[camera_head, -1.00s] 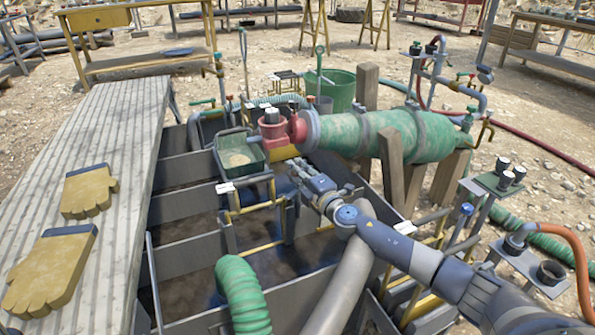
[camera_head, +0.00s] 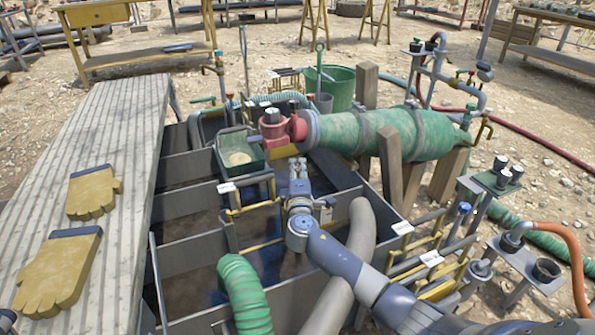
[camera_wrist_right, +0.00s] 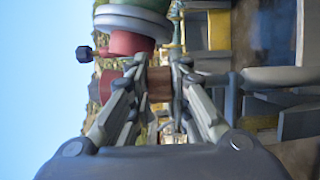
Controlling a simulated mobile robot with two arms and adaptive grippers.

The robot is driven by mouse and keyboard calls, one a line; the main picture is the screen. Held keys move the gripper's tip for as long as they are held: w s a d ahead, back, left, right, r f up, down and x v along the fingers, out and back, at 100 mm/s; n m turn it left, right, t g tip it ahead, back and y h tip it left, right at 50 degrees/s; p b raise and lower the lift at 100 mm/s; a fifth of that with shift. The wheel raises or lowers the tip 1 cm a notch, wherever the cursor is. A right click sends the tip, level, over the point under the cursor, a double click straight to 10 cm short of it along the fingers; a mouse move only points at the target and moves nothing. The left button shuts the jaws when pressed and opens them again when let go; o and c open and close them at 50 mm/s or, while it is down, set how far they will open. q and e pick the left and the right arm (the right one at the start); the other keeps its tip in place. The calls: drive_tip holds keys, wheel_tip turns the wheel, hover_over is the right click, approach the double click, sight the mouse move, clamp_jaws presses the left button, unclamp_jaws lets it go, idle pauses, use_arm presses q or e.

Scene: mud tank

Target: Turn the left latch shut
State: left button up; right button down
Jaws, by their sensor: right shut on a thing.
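My right gripper (camera_head: 299,165) reaches over the tank, just below the red fitting (camera_head: 276,127) at the left end of the green vessel (camera_head: 385,135). In the right wrist view, its fingers (camera_wrist_right: 158,85) close around a brownish-red piece (camera_wrist_right: 158,82). I cannot make out the left latch as a separate part, nor tell whether this piece belongs to it; the fingers hide much of the contact. A dark knob (camera_wrist_right: 84,54) on a red stem stands beside the fingers, apart from them. My left gripper is not in view.
Two yellow gloves, one farther (camera_head: 93,190) and one nearer (camera_head: 57,270), lie on the ribbed walkway (camera_head: 110,130). A green tray (camera_head: 240,140) sits beside the red fitting. A grey hose (camera_head: 362,235) and a green hose (camera_head: 240,290) lie close to my right arm.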

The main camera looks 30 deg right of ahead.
drive_tip(key=shift+f+h, duration=0.1)
drive_tip(key=shift+h, duration=0.2)
drive_tip(key=c, duration=1.5)
unclamp_jaws()
drive_tip(key=v, duration=1.2)
drive_tip(key=shift+r, duration=0.25)
drive_tip(key=shift+s+f, duration=0.1)
